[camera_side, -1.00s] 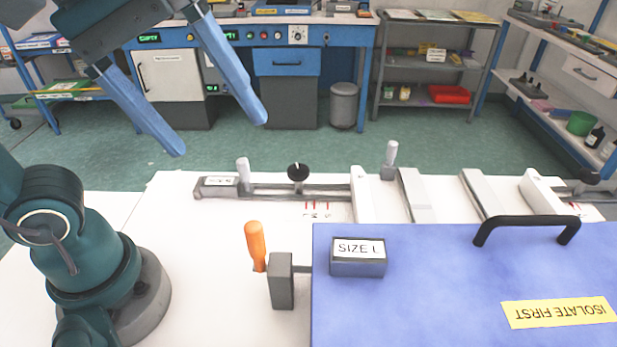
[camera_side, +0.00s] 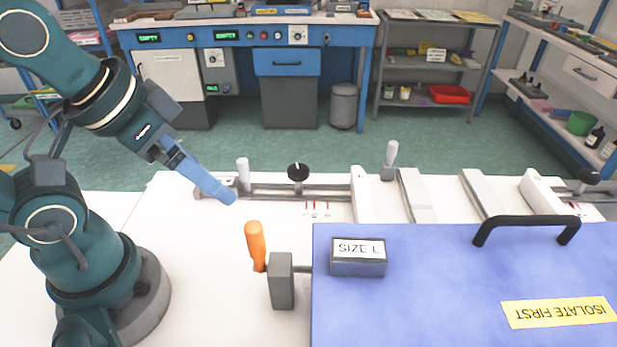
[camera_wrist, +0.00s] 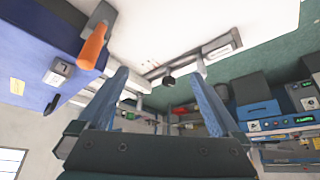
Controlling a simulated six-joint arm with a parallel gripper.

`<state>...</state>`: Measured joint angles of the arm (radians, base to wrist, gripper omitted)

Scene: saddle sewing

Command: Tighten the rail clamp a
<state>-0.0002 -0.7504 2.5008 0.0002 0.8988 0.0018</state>
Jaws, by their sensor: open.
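A grey rail (camera_side: 325,191) runs across the white table with a round black knob (camera_side: 298,172) on top of it. A second black knob (camera_side: 590,177) sits at the far right. I cannot tell from any lettering which one is clamp a. My gripper (camera_side: 229,198) hangs by the rail's left end, left of the nearer knob and apart from it. In the wrist view its two blue fingers (camera_wrist: 158,75) are spread with nothing held, and a black knob (camera_wrist: 168,81) shows beyond the gap between them.
A white-grey lever (camera_side: 243,172) stands near my fingers at the rail's left end. An orange-handled lever (camera_side: 255,245) stands in front. A blue block (camera_side: 430,290) with a black handle (camera_side: 525,222) fills the front right. The white table (camera_side: 190,270) is bare at front left.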

